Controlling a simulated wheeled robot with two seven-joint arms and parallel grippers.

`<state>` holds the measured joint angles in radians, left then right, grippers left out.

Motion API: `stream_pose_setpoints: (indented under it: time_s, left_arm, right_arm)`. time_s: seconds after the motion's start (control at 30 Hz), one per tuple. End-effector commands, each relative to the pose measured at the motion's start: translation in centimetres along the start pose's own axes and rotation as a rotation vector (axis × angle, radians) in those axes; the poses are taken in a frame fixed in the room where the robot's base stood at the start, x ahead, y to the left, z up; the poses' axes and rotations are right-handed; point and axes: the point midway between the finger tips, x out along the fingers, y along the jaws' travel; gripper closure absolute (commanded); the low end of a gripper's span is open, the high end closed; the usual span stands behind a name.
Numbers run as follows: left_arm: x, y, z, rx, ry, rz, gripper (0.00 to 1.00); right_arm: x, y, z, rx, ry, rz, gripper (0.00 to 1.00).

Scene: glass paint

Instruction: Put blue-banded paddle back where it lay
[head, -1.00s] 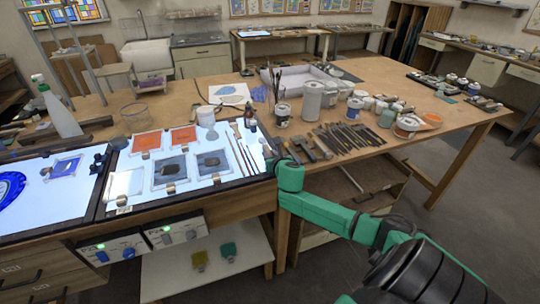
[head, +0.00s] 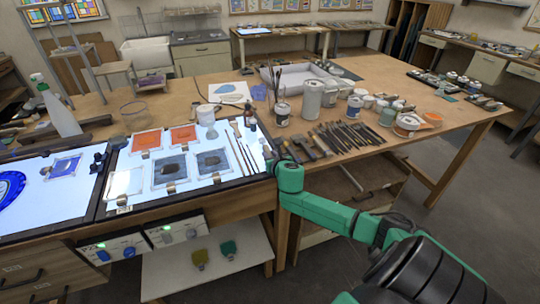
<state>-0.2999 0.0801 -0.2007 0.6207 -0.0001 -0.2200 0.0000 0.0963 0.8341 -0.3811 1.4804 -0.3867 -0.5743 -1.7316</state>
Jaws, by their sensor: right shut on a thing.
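My right gripper (head: 274,152) is at the right edge of the lit panel, at the end of my green arm. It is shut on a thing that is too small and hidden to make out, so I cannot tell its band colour. Several slim long-handled tools (head: 242,148) lie side by side on the lit panel (head: 220,188), just left of the gripper. I cannot pick out a blue band on any of them. My left gripper is not in view.
Orange glass panes (head: 146,140) and grey panes (head: 169,169) lie on the panel. A dark bottle (head: 251,117) stands behind the gripper. Several dark-handled tools (head: 348,136) and jars (head: 312,100) crowd the wooden table to the right. A white cup (head: 206,115) stands behind the panes.

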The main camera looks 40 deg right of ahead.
Motion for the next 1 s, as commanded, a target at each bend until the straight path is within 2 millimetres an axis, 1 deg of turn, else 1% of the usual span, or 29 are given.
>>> stream_pose_setpoints:
  time_s: [0.83,0.87,0.9,0.93,1.0]
  left_arm:
    - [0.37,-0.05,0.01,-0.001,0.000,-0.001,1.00]
    - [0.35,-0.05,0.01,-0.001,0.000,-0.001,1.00]
    - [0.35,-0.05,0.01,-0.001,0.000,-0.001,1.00]
    - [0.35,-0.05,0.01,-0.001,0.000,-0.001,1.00]
    - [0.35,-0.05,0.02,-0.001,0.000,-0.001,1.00]
  right_arm:
    - [0.30,0.03,-0.70,-0.001,-0.001,0.001,1.00]
    - [0.30,0.03,-0.69,-0.001,-0.001,0.001,0.62]
    - [0.30,0.02,-0.69,-0.001,-0.001,0.001,0.46]
    - [0.30,0.02,-0.69,-0.001,-0.001,0.001,0.38]
    - [0.30,0.02,-0.70,-0.001,0.000,0.000,0.38]
